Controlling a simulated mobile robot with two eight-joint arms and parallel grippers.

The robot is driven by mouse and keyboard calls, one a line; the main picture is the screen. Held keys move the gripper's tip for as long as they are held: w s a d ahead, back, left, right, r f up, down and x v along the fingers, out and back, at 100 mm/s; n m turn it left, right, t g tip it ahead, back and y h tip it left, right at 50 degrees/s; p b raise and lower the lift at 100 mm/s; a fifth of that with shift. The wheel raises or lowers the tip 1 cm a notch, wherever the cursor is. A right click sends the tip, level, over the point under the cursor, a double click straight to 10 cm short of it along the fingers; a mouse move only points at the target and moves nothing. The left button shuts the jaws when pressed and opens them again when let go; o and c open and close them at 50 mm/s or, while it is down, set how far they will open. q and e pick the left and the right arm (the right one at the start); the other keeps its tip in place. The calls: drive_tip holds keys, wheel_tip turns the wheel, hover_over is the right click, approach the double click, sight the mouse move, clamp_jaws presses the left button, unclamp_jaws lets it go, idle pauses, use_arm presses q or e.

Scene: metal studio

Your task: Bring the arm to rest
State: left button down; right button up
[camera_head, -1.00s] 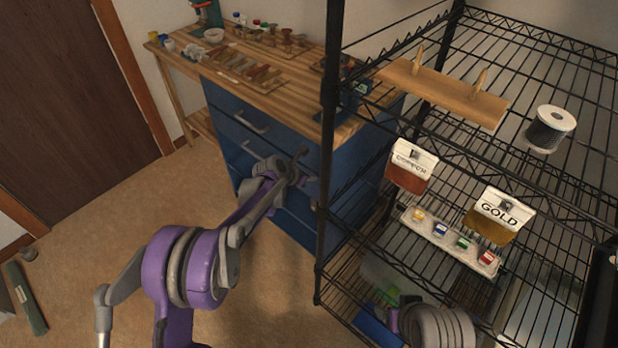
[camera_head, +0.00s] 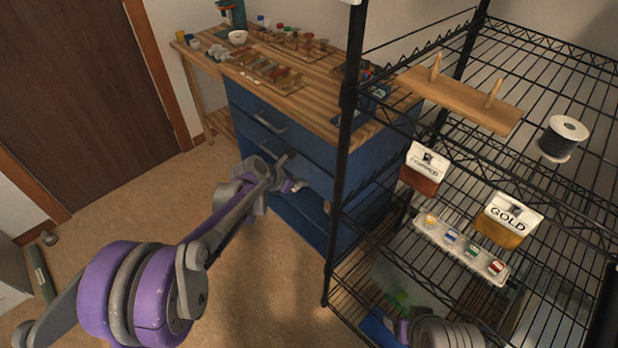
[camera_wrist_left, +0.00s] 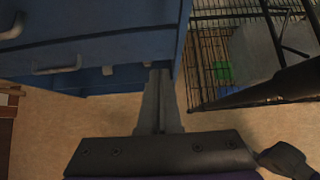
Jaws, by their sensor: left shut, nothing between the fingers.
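My left arm comes in from the lower left in the head view. Its left gripper (camera_head: 288,173) is in front of the blue cabinet's drawers, left of the black rack post. In the left wrist view the left gripper (camera_wrist_left: 160,88) is shut, its fingers together with nothing between them. It points toward the base of the blue cabinet (camera_wrist_left: 110,50), above the tan floor. Whether its tips touch the cabinet cannot be told. Part of my right arm shows at the bottom of the head view; its gripper is not visible.
The blue cabinet (camera_head: 247,107) carries a wooden top with trays and jars. A black wire rack (camera_head: 343,160) stands close on the right, holding a spool (camera_head: 562,138), a copper bag (camera_head: 423,170) and a gold bag (camera_head: 506,219). The floor (camera_head: 130,215) left of the cabinet is clear.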

use_arm(q)
drive_tip(key=shift+s+a+r, duration=0.1)
drive_tip(key=shift+a, duration=0.05)
drive_tip(key=s+a+r+m+g+y, duration=0.1)
drive_tip(key=s+a+m+y, duration=0.3)
drive_tip(key=s+m, duration=1.2)
drive_tip(key=s+a+r+m+g+y, duration=0.15)
drive_tip(key=s+a+m, duration=0.35)
drive_tip(key=s+m, duration=1.1)
drive_tip(key=s+r+n+t+p, duration=0.1)
drive_tip(key=s+r+n+p, duration=0.2)
drive_tip(key=r+p, duration=0.9)
drive_tip(key=shift+a+r+n+p, duration=0.4)
drive_tip(key=shift+r+n, duration=0.2)
drive_tip(key=shift+r, duration=0.3)
drive_tip(key=shift+s+y, duration=0.1)
drive_tip(key=shift+y, duration=0.15)
